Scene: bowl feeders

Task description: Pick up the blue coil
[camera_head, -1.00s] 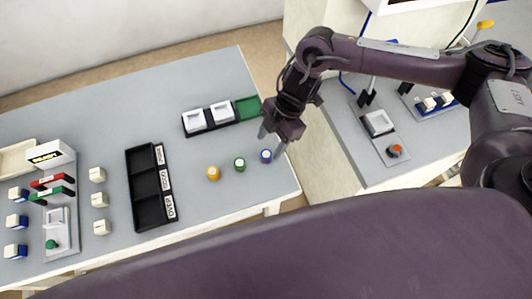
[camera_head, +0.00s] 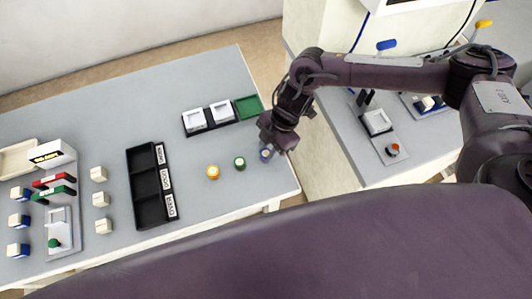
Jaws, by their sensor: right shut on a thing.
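The blue coil (camera_head: 265,155) is a small blue and white piece near the right edge of the grey table (camera_head: 95,110). It is the rightmost of a row of three coils, beside the green coil (camera_head: 239,162) and the yellow-orange coil (camera_head: 213,172). My right gripper (camera_head: 268,152) is down around the blue coil and shut on it, its fingers partly hiding it. I cannot tell whether the coil is off the table. My left gripper is not in view.
A black tray with three labelled compartments (camera_head: 130,160) lies left of the coils. A black holder with white pieces (camera_head: 208,127) and a green square (camera_head: 249,106) stands behind them. A second bench with devices (camera_head: 340,120) is to the right, across a gap.

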